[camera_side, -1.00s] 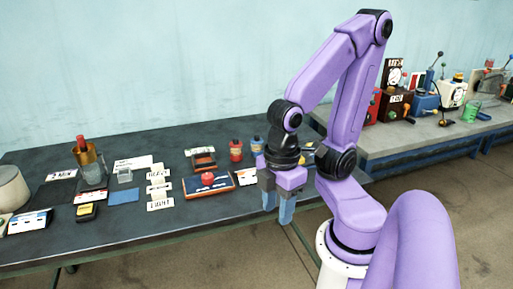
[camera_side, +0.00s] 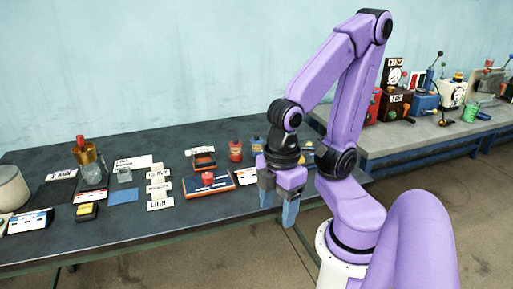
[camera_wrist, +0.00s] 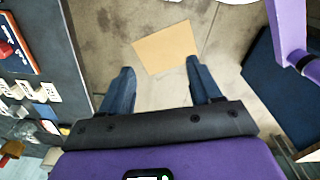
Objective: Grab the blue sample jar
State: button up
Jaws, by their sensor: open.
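The blue sample jar (camera_side: 257,145) stands upright near the back right of the dark table, partly hidden by my arm in the side view. It has a dark cap and a pale label. A similar red jar (camera_side: 236,151) stands just left of it. My gripper (camera_side: 278,207) is open and empty, pointing down near the table's right end, in front of the blue jar and apart from it. In the wrist view, my gripper's fingers (camera_wrist: 160,70) are spread over the floor, and the blue jar does not show there.
A board with a red knob (camera_side: 208,181) lies left of my gripper. White label cards (camera_side: 159,188), a glass vessel with a brass top (camera_side: 87,158) and a pale pot (camera_side: 12,187) are farther left. A second bench (camera_side: 425,138) with machines stands at right. A tan square (camera_wrist: 165,48) lies on the floor.

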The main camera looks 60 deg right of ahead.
jog(key=w+d+f+t+h, duration=0.15)
jog(key=w+d+h, duration=0.3)
jog(key=w, duration=0.45)
jog(key=n+h, duration=0.8)
send_near(255, 143)
jog(key=shift+t, duration=0.35)
jog(key=x, duration=1.1)
jog(key=shift+s+d, duration=0.25)
jog(key=c, duration=0.8)
